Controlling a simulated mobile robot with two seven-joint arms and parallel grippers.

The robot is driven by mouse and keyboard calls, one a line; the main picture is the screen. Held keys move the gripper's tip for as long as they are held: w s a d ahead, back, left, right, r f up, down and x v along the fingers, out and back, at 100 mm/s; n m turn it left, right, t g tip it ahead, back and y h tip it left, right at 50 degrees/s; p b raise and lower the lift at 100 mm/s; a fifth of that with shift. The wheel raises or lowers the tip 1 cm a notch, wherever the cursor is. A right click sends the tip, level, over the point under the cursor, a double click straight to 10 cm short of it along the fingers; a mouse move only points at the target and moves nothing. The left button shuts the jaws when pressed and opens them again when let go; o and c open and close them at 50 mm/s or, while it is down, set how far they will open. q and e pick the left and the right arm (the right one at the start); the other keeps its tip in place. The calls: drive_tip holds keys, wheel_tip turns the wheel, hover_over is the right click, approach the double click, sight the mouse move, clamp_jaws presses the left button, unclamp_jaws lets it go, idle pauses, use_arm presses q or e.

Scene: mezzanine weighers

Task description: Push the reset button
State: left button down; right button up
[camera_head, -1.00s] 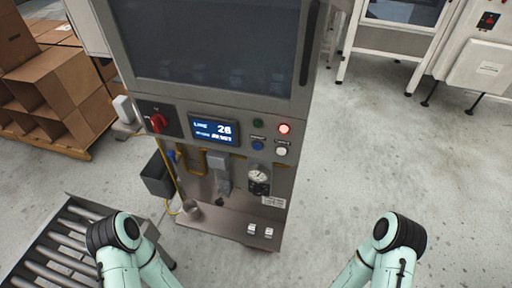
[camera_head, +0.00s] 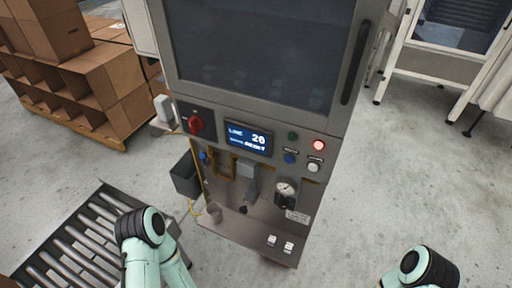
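A grey metal machine has a control panel below its large dark window. The panel holds a small group of buttons: a green button (camera_head: 293,136), a lit red button (camera_head: 319,145), a blue button (camera_head: 290,158) and a white button (camera_head: 314,167). Small labels sit above the blue and white buttons, too small to read surely. A lit blue display (camera_head: 248,139) and a red rotary switch (camera_head: 196,124) are to the left of the buttons. Only parts of my two arms show at the bottom edge. Neither gripper is in view, and nothing touches the panel.
A pressure gauge (camera_head: 285,188) and a lower shelf (camera_head: 240,232) are below the panel. A roller conveyor (camera_head: 75,247) stands at lower left. Cardboard boxes (camera_head: 110,80) on a pallet are at upper left. The floor (camera_head: 400,180) right of the machine is clear.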

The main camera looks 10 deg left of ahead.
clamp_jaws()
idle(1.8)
